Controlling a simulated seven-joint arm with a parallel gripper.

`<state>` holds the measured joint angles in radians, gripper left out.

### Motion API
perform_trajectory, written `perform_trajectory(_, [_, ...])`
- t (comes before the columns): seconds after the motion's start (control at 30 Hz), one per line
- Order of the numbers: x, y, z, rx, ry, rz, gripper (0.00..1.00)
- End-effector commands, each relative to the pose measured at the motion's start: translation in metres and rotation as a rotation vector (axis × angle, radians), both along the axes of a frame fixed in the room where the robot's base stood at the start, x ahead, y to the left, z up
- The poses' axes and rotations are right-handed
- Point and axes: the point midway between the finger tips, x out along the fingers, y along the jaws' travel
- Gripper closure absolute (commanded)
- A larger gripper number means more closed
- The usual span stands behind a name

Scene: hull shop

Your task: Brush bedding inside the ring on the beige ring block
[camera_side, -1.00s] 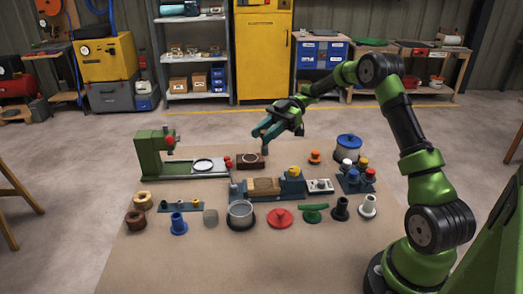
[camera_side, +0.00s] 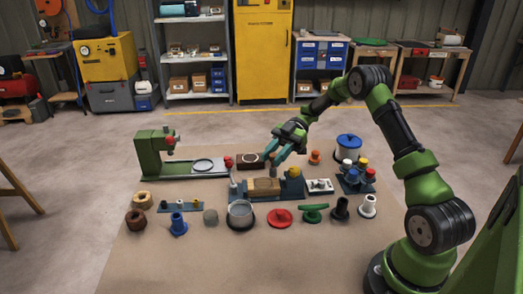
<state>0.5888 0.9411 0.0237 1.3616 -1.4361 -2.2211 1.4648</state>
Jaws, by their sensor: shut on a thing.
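The beige ring block (camera_side: 264,185) sits in a blue-grey vise-like fixture (camera_side: 240,190) at the middle of the mat. Its ring is too small to make out clearly. My gripper (camera_side: 272,161) is shut on a slim brownish tool, seemingly the brush (camera_side: 274,172), whose lower end reaches down close above the block. I cannot tell whether the brush touches the block. A darker brown block with a pale ring (camera_side: 247,160) lies just behind and left of my gripper.
A green press-like machine (camera_side: 152,157) stands at the left. A metal pot (camera_side: 240,214), a red disc (camera_side: 279,218) and a green-handled part (camera_side: 315,213) line the front. A blue pot with a lid (camera_side: 349,146) stands right. The front of the mat (camera_side: 230,262) is clear.

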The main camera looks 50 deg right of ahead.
Motion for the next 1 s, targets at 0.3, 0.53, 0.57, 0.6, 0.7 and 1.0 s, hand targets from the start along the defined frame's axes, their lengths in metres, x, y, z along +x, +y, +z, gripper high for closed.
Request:
perform_trajectory(0.3, [0.009,0.010,-0.023,0.000,0.000,0.001,0.99])
perform_trajectory(0.53, [0.024,0.024,-0.023,0.000,0.000,0.002,0.99])
perform_trajectory(0.57, [0.026,0.026,-0.023,-0.001,-0.001,0.001,0.99])
perform_trajectory(0.6, [0.029,0.028,-0.023,-0.001,-0.001,0.001,0.99])
perform_trajectory(0.7, [0.035,0.035,-0.023,0.000,0.001,0.002,0.99])
perform_trajectory(1.0, [0.036,0.035,-0.023,-0.001,0.001,-0.003,0.99])
